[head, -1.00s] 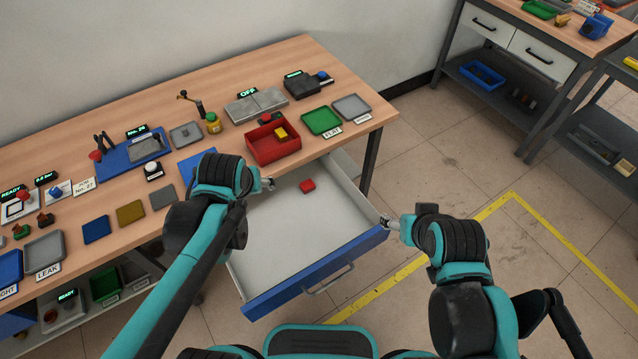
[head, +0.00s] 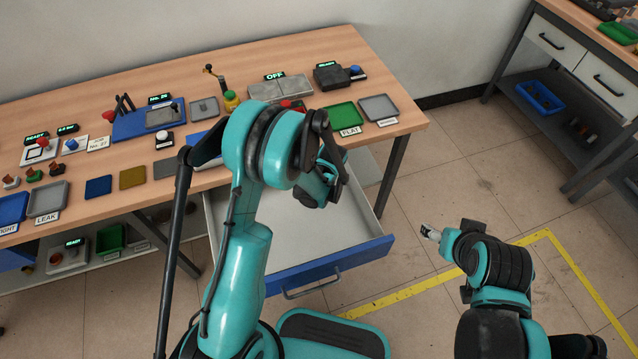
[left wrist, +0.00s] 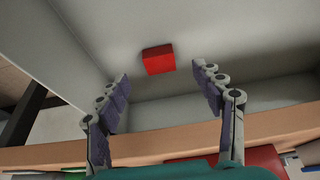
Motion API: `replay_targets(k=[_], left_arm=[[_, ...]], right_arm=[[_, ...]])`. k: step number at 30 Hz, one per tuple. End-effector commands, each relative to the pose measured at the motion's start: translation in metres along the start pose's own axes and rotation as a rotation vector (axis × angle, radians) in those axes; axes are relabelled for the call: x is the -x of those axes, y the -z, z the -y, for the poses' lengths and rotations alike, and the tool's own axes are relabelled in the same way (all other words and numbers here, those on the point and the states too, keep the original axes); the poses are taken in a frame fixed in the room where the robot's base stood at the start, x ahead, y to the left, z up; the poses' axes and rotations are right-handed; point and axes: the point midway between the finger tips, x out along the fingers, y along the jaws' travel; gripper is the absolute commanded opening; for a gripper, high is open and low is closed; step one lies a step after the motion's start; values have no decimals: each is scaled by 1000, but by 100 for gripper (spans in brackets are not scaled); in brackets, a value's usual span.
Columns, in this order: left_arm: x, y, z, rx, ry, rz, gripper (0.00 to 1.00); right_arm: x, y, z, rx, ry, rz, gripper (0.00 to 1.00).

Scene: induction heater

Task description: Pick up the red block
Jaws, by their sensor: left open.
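The red block (left wrist: 158,59) lies on the pale floor of the open drawer in the left wrist view. My left gripper (left wrist: 160,80) is open above the drawer, its fingers spread to either side of the block in the picture; the block appears beyond the fingertips, with nothing between them. In the head view my left arm hides the block and the left fingers. The drawer, with its blue front (head: 330,265), is pulled out from under the workbench. My right gripper (head: 430,232) is to the right of the drawer, small and apart from everything; its opening is unclear.
The wooden workbench (head: 60,117) carries trays and devices, including a green tray (head: 342,116) and a grey tray (head: 379,107). A red bin is mostly hidden behind my left arm. The drawer walls surround the block.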

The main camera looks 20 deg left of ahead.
Motion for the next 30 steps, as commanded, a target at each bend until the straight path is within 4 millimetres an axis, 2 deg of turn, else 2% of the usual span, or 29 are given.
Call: replay_targets(k=[13, 21, 27, 30], left_arm=[[-59, -5, -2, 0, -1, 0, 67], [-62, -4, -2, -1, -1, 0, 67], [-62, -4, -2, -2, -1, 0, 14], [-61, -4, -2, -2, -1, 0, 13]], right_arm=[[-26, -18, 0, 0, 0, 0, 66], [-25, -18, 0, 0, 0, 0, 66], [-25, -18, 0, 0, 0, 0, 66], [-25, -18, 0, 0, 0, 0, 66]])
